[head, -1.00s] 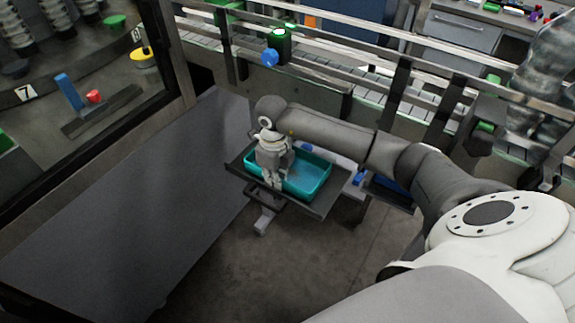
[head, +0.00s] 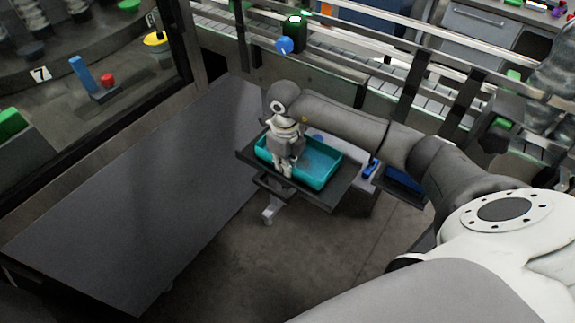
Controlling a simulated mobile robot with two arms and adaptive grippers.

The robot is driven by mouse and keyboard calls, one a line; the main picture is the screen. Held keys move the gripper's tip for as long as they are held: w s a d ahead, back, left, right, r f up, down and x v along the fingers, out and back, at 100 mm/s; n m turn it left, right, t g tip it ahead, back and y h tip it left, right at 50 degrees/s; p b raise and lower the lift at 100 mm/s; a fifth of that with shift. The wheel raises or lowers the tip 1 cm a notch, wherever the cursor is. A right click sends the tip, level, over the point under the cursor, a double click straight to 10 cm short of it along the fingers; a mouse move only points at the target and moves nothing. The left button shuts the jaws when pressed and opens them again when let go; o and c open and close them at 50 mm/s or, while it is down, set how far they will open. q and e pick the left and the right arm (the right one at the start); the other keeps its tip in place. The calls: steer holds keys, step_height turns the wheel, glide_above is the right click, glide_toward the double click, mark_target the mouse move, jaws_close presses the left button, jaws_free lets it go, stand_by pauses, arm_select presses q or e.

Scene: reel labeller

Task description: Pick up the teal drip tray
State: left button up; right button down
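The teal drip tray (head: 318,169) is a shallow open rectangular tray. It rests on a dark flat platform (head: 336,194) near the middle of the head view. My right gripper (head: 284,172) points down over the tray's left part and hides some of its left end and near wall. The gripper's fingers look small and close to the near-left wall; I cannot tell whether they touch it or how far apart they are. My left gripper is not in view.
A long grey panel (head: 140,200) lies left of the platform. A conveyor with rails (head: 375,92) runs behind my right arm. A blue bin (head: 402,182) sits to the right of the platform. Bare floor (head: 310,260) shows in front.

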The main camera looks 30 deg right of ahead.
steer(key=s+a+r, duration=0.4)
steer(key=s+r, duration=0.1)
steer(key=r, duration=0.4)
steer(key=s+a+r, duration=0.3)
steer(key=s+r, duration=0.3)
steer(key=r, duration=0.3)
steer(key=shift+s+a+p, duration=0.3)
steer(key=shift+a+p, duration=0.1)
steer(key=shift+r, duration=0.15)
